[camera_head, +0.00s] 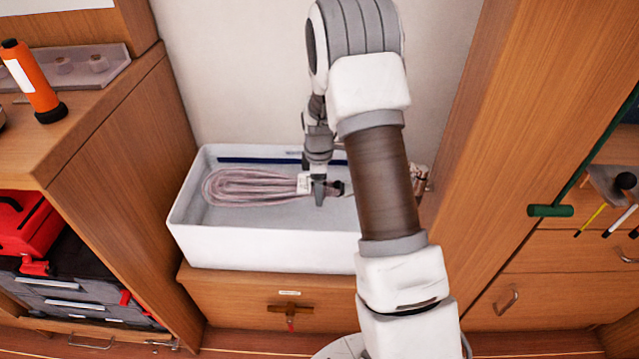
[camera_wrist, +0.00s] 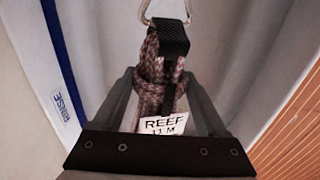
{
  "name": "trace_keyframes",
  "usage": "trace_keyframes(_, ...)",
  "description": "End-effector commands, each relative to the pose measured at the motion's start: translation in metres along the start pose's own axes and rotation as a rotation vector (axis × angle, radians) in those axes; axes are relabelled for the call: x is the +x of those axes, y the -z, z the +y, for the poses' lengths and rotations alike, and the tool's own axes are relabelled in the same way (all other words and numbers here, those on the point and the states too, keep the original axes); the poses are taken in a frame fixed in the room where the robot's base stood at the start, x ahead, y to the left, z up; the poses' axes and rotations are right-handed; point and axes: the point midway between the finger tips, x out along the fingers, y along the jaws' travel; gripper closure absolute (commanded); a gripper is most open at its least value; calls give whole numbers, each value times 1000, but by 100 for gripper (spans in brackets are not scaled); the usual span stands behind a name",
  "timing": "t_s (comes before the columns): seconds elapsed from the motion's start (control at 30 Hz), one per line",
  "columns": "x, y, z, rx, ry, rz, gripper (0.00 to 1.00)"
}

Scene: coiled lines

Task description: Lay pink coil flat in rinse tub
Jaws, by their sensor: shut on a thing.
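The pink coil (camera_head: 245,187) is a long looped bundle of line inside the white rinse tub (camera_head: 270,247) in the head view. It stretches left from my gripper (camera_head: 318,190) and looks level with the tub floor; whether it touches the floor is hard to tell. In the wrist view my gripper (camera_wrist: 160,130) is shut on the coil's bound end (camera_wrist: 152,72). A black strap, a metal clip and a white tag (camera_wrist: 166,125) reading "REEF 11 M" show there. My arm hides the tub's right end in the head view.
A wooden cabinet with an orange flashlight (camera_head: 32,82) stands left, and a tall wooden cabinet (camera_head: 480,150) right.

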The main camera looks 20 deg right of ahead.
Motion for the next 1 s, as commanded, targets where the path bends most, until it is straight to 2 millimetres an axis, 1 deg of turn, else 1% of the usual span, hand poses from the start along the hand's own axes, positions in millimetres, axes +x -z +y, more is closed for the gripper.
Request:
trace_keyframes(0.1,13,0,-1,1,-1,1,100)
trace_keyframes(0.17,17,0,-1,1,0,0,100)
trace_keyframes(0.7,68,0,-5,1,-1,1,100)
trace_keyframes(1.0,91,0,-7,2,-1,1,100)
